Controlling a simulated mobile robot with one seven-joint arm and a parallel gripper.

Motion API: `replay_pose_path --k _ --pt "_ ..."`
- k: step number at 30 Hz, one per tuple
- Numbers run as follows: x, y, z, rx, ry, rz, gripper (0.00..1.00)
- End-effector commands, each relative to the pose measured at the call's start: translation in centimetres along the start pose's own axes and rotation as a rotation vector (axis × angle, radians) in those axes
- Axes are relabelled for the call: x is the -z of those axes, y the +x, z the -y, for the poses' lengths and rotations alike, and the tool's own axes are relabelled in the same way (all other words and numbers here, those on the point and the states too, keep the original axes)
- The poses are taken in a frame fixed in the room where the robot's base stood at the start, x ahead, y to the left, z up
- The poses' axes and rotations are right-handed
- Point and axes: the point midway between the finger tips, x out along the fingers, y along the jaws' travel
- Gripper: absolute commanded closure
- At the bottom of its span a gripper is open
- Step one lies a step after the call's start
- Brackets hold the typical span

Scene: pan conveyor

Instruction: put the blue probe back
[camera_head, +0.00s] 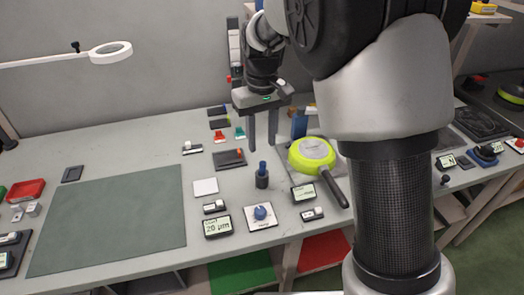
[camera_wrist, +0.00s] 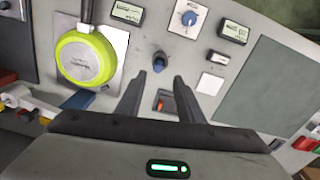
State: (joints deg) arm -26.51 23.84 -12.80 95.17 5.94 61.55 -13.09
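A blue-topped piece, which looks like the blue probe (camera_head: 262,168), stands upright in or on a dark round base (camera_head: 262,181) on the bench. In the wrist view the blue probe (camera_wrist: 159,58) shows from above, just beyond the fingertips. I cannot tell how it sits in its base. My gripper (camera_head: 261,144) is above the bench, behind the probe and apart from it. In the wrist view its two fingers (camera_wrist: 159,82) are spread with nothing held between them. A dark pad with an orange-red item (camera_wrist: 162,102) shows below, between the fingers.
A lime-green pan (camera_head: 312,153) lies on a grey plate right of the probe, handle toward the front. A blue block (camera_head: 299,124) stands behind it. A blue-knob panel (camera_head: 261,214) and small displays (camera_head: 217,227) lie in front. The green mat (camera_head: 110,220) is bare.

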Motion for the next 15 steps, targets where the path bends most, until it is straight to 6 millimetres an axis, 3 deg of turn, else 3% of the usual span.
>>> replay_pose_path --k 4,11,15 --pt "0.0 -2.0 0.0 -0.001 0.0 0.0 0.66" --pt "-0.1 -2.9 -0.1 0.0 0.003 -0.001 0.66" --pt "-1.9 -5.0 -1.0 0.009 0.04 -0.04 0.66"
